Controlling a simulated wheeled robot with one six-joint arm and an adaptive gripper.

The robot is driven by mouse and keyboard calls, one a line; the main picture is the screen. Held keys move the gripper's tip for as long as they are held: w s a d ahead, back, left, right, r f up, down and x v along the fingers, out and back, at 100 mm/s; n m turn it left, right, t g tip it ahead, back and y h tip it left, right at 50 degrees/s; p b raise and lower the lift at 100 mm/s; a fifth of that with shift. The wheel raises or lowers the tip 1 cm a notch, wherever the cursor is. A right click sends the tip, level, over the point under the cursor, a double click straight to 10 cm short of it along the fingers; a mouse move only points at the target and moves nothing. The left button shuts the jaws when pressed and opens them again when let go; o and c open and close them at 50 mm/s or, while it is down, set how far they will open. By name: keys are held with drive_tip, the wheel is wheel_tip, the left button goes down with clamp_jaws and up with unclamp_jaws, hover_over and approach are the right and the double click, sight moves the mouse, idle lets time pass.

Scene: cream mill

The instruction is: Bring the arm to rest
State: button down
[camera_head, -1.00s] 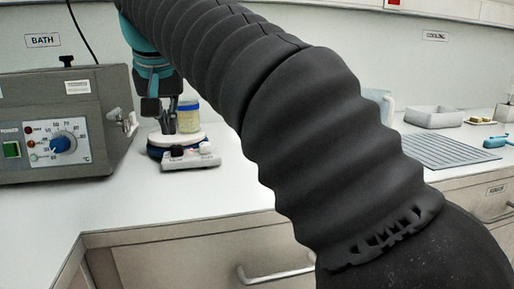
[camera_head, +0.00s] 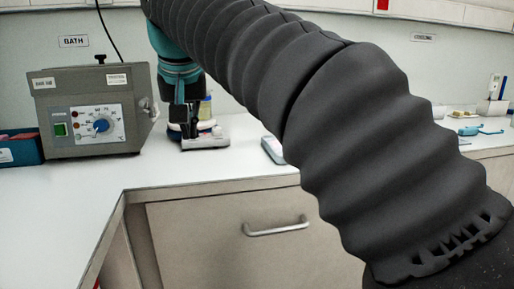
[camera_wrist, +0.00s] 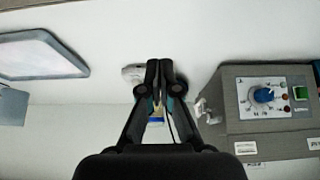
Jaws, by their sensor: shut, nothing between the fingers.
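My gripper (camera_head: 190,128) hangs at the end of my dark, ribbed arm, in front of a stirrer-like device (camera_head: 206,140) on the bench. It covers part of this device and of a yellowish jar (camera_head: 205,107) behind it. In the wrist view my gripper's fingers (camera_wrist: 159,72) are together with nothing between them. A small part of the jar (camera_wrist: 156,116) shows between the finger links there. Whether the fingers touch the device cannot be told. My arm crosses the head view from upper left to lower right.
The grey bath unit (camera_head: 92,110) stands left of my gripper, with a blue bin (camera_head: 22,148) at the far left. A pale device (camera_head: 273,149) lies partly behind my arm. The front bench top is clear above a drawer handle (camera_head: 275,228).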

drive_tip(key=s+d+f+m, duration=0.1)
drive_tip(key=s+d+f, duration=0.3)
drive_tip(key=d, duration=0.5)
drive_tip(key=s+d+f, duration=0.2)
drive_tip(key=d+f, duration=0.5)
drive_tip(key=d, duration=0.2)
drive_tip(key=s+d+f, duration=0.5)
drive_tip(key=s+f, duration=0.1)
drive_tip(key=f, duration=0.3)
drive_tip(key=s+d+f+m+h, duration=0.1)
drive_tip(key=s+d+f, duration=0.4)
drive_tip(key=f, duration=0.4)
drive_tip(key=shift+s+d+f+m, duration=0.2)
drive_tip(key=shift+s+d+m, duration=0.1)
drive_tip(key=shift+s, duration=0.55)
